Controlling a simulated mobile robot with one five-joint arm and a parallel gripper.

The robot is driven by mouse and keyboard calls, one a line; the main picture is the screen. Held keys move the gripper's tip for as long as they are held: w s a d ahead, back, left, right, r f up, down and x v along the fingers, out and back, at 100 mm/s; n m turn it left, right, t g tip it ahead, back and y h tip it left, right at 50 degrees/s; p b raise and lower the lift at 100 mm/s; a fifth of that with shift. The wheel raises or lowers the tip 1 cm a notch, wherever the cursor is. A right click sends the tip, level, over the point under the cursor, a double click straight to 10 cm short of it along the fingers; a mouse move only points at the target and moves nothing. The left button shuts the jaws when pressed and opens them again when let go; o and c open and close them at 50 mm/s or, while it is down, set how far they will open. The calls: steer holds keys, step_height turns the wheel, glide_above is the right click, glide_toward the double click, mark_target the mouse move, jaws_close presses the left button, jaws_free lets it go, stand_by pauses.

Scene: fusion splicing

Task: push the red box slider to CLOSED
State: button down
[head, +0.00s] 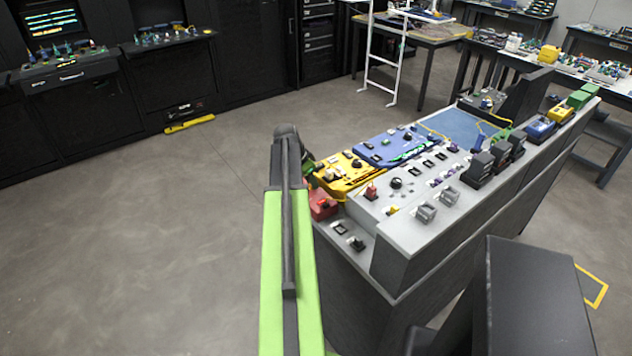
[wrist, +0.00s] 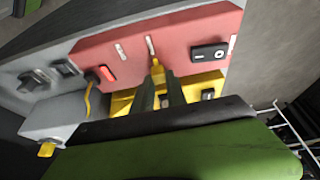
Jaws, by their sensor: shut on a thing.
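The red box (head: 322,206) sits at the near left corner of the grey console, partly behind my arm in the head view. In the wrist view, the red box (wrist: 125,50) shows a pale slot with a small yellow slider knob (wrist: 157,68) at its lower end. My gripper (wrist: 159,84) has its two dark fingers close around the base of this knob and is shut on it. The fingers hide the lower part of the knob. The slider's labels cannot be read. In the head view, my arm hides the fingertips.
On the red box are a black rocker switch (wrist: 209,53) and a small red button (wrist: 106,73). A yellow box (head: 345,178) and a blue box (head: 385,150) stand farther along the console. A grey unit (wrist: 55,118) lies to the left in the wrist view. Open floor lies left of the console.

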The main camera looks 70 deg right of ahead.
steer(key=c, duration=1.3)
jaws_free()
steer(key=shift+w, duration=0.1)
steer(key=p+v, duration=1.6)
steer(key=v, duration=0.1)
steer(key=shift+a+r, duration=0.15)
steer(key=shift+a, duration=0.05)
